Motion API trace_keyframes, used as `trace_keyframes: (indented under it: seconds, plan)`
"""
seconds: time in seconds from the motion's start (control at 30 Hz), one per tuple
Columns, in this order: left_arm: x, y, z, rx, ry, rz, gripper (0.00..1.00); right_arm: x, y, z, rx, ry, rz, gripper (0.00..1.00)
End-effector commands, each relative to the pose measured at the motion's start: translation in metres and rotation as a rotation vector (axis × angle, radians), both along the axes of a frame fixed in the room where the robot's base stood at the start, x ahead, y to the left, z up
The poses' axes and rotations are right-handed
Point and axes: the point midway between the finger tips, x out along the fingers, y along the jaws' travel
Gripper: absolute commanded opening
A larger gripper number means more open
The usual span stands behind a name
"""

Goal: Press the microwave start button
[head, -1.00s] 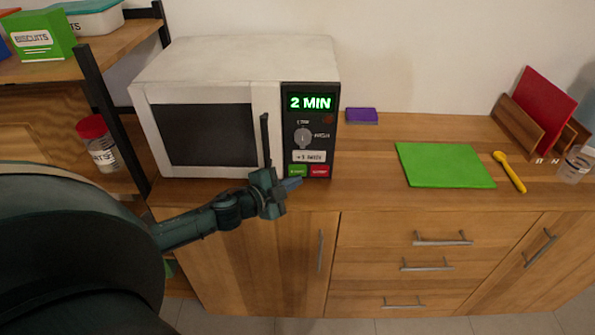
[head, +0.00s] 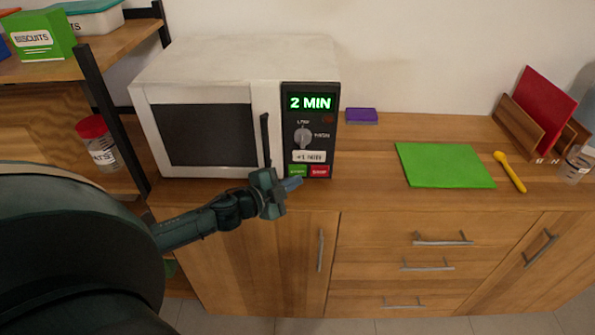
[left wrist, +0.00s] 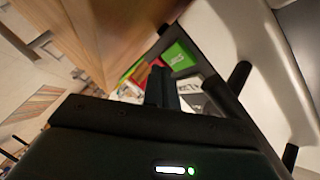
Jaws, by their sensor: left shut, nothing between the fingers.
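The white microwave (head: 235,62) stands on the wooden counter with its door shut. Its display (head: 310,103) reads "2 MIN". Below the dial are a white +1 min button (head: 309,157), a green start button (head: 298,170) and a red stop button (head: 319,171). My left gripper (head: 292,184) is shut and empty, just in front of and below the green button. I cannot tell whether it touches the panel. In the left wrist view the gripper fingers (left wrist: 161,86) point at the green start button (left wrist: 178,57). My right gripper is not in view.
A dark vertical door handle (head: 265,140) stands close beside my left gripper. A purple block (head: 362,116), a green board (head: 445,165) and a yellow spoon (head: 510,172) lie to the right. Shelves with a biscuits box (head: 40,38) and a red-lidded jar (head: 98,145) stand left.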

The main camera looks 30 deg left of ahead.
Motion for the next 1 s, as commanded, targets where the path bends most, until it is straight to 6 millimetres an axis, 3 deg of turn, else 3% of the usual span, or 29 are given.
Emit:
trace_keyframes:
  seconds: [1.0]
  plan:
    - [0.0095, 0.0073, 0.0024, 0.000, -0.005, 0.006, 0.00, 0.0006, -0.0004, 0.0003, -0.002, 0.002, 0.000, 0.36]
